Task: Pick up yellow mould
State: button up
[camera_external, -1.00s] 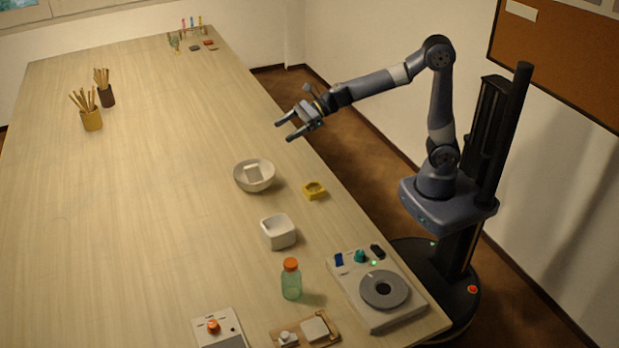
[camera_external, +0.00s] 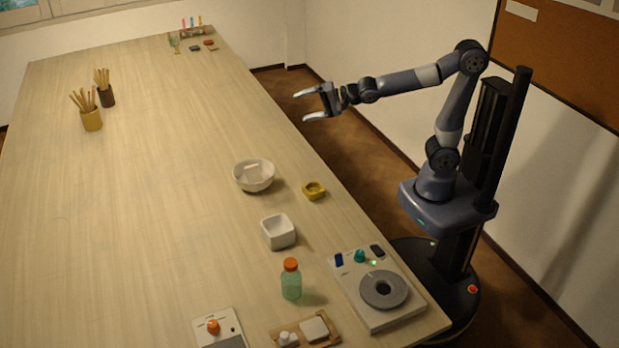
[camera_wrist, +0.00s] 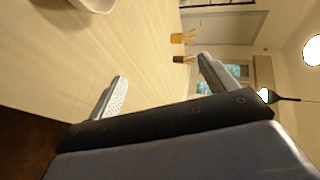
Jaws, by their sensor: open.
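The yellow mould (camera_external: 314,190) lies on the table near its right edge, to the right of the round white bowl. It looks like a small yellow block with a hollow in its top. My gripper (camera_external: 309,104) is open and empty, raised near the table's right edge and well beyond the mould in the external view. In the wrist view its two fingers (camera_wrist: 160,80) are spread wide with nothing between them. The mould does not show in the wrist view.
A round white bowl (camera_external: 254,186) holding a white piece and a square white bowl (camera_external: 278,232) stand near the mould. A green bottle (camera_external: 291,281) and a grey-wheeled device (camera_external: 384,290) are nearer the front. Pots of sticks (camera_external: 92,119) stand far left. The table's middle is clear.

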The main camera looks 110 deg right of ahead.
jog(key=s+a+r+n+t+y, duration=0.1)
jog(key=a+r+n+t+y, duration=0.2)
jog(key=a+n, duration=0.7)
jog(key=s+a+f+n+g+y+b, duration=0.15)
jog(key=s+a+f+n+y, duration=0.35)
jog(key=n, duration=0.7)
send_near(314, 191)
jog(key=r, duration=0.1)
jog(key=r+g, duration=0.1)
jog(key=shift+s+a+r, duration=0.15)
jog(key=shift+s+r, duration=0.15)
jog(key=shift+r, duration=0.1)
jog(key=shift+w+f, duration=0.15)
jog(key=shift+f, duration=0.45)
jog(key=b+x, duration=0.1)
jog(key=x, duration=0.3)
jog(key=shift+w+f, duration=0.1)
jog(key=shift+w, duration=0.1)
jog(key=shift+r+x, duration=0.15)
jog(key=shift+x, duration=1.4)
jog(key=shift+r+x, duration=0.2)
jog(key=shift+x, duration=1.3)
jog(key=shift+w, duration=0.1)
